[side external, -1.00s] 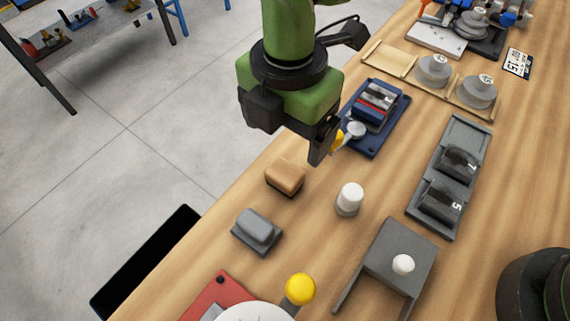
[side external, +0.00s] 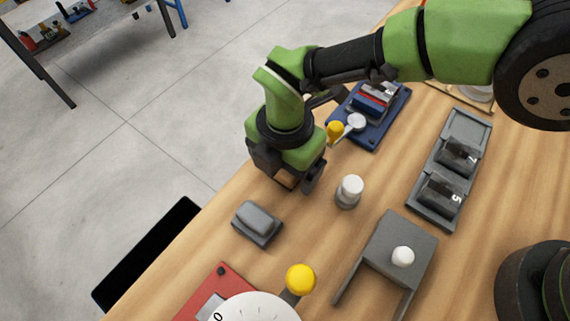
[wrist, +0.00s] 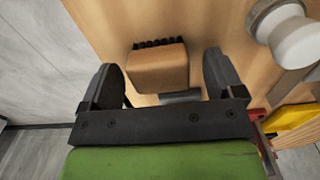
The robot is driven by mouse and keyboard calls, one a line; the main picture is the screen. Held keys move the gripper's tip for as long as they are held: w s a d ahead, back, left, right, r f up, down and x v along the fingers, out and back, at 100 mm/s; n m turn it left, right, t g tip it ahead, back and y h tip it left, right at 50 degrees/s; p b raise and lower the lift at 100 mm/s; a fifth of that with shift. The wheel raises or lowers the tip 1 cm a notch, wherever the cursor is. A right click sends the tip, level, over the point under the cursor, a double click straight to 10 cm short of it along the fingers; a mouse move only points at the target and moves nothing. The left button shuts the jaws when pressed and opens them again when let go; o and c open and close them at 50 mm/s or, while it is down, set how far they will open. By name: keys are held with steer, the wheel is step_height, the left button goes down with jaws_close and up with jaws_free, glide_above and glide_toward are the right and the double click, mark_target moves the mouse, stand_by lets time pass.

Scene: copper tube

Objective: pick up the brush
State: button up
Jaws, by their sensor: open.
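The brush is a tan block with a row of black bristles along one side, seen in the wrist view (wrist: 157,70). In the side view only a small piece of the brush (side external: 287,180) shows under my gripper (side external: 286,184); the rest is hidden behind it. In the wrist view my gripper (wrist: 160,64) is open, one finger to the left of the brush and one to the right, with a gap on each side. The fingers point down at the brush, which sits on the wooden table. I cannot tell their exact height above the tabletop.
A grey block (side external: 257,222) lies close to the brush, nearer the camera. A blue tray (side external: 372,125) is behind. The table edge runs along the left.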

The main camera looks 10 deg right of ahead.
steer(key=c, duration=1)
steer(key=shift+r, duration=5.05)
steer(key=shift+c, duration=0.2)
